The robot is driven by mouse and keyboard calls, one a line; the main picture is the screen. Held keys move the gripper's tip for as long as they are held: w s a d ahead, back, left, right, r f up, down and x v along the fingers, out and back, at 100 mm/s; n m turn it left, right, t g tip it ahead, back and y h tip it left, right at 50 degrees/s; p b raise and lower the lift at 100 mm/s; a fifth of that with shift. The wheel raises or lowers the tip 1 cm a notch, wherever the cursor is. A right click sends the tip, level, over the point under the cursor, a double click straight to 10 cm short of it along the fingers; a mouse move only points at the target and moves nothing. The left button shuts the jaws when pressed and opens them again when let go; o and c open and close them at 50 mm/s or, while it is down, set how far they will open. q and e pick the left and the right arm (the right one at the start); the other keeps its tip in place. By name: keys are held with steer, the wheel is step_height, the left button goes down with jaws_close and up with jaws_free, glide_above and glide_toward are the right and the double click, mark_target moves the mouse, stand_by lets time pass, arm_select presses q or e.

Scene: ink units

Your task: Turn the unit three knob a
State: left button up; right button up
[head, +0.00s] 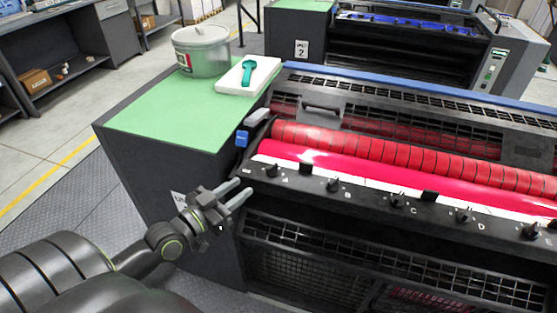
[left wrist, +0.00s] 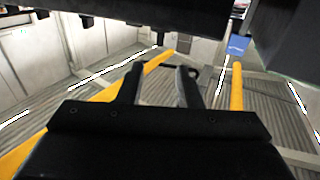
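The near ink unit (head: 340,165) has a row of black knobs on its dark front ledge. The leftmost knob (head: 272,170) stands upright with a small white letter A just to its right, so it appears to be knob a. My left gripper (head: 244,187) is just left of and in front of that knob, its two fingers apart with nothing between them. The fingers also show apart in the left wrist view (left wrist: 160,85); I cannot make out the knob there. The unit's number plate is partly hidden by my gripper. My right gripper is not in view.
Further knobs (head: 333,184) run rightward along the ledge, beside red rollers (head: 400,157). A green-topped cabinet (head: 150,125) left of the unit carries a grey tub (head: 203,55) and a white tray (head: 232,82) with a teal tool. A unit marked 2 (head: 302,49) stands behind.

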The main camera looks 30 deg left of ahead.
mark_target(277, 170)
arm_select(q)
steer(key=w+d, duration=0.1)
steer(key=w, duration=0.3)
steer(key=w+d, duration=0.1)
steer(key=w, duration=0.4)
steer(key=w+p, duration=0.1)
steer(key=w, duration=0.3)
steer(key=shift+w+d, duration=0.3)
steer(key=shift+d, duration=0.1)
jaws_close()
